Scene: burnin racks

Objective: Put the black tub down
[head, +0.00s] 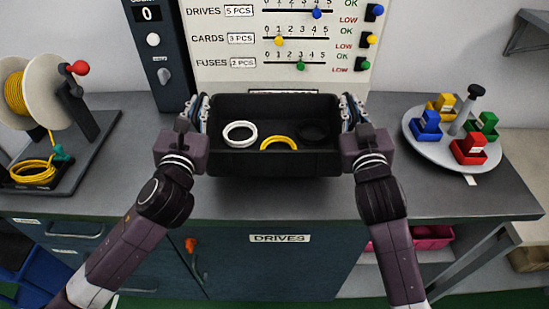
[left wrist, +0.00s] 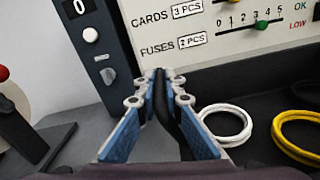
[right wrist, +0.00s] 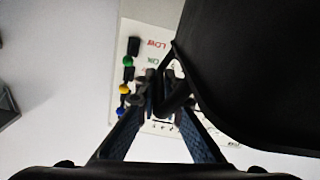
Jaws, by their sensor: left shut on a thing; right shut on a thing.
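The black tub (head: 275,163) is in the middle of the head view, in front of the panel at the counter's front part. Inside lie a white ring (head: 240,134), a yellow ring (head: 279,143) and a dark ring that is hard to make out. My left gripper (head: 197,112) is shut on the tub's left rim; in the left wrist view its blue fingers (left wrist: 160,95) pinch the black wall. My right gripper (head: 352,112) is shut on the right rim; the right wrist view shows its fingers (right wrist: 163,100) at the rim. Whether the tub's underside touches the counter is hidden.
A spool stand (head: 65,140) with yellow cord is on the left of the counter (head: 130,170). A round grey tray (head: 420,143) with coloured blocks is on the right. The white panel (head: 225,70) with sliders stands behind the tub. Drawers lie below the counter edge.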

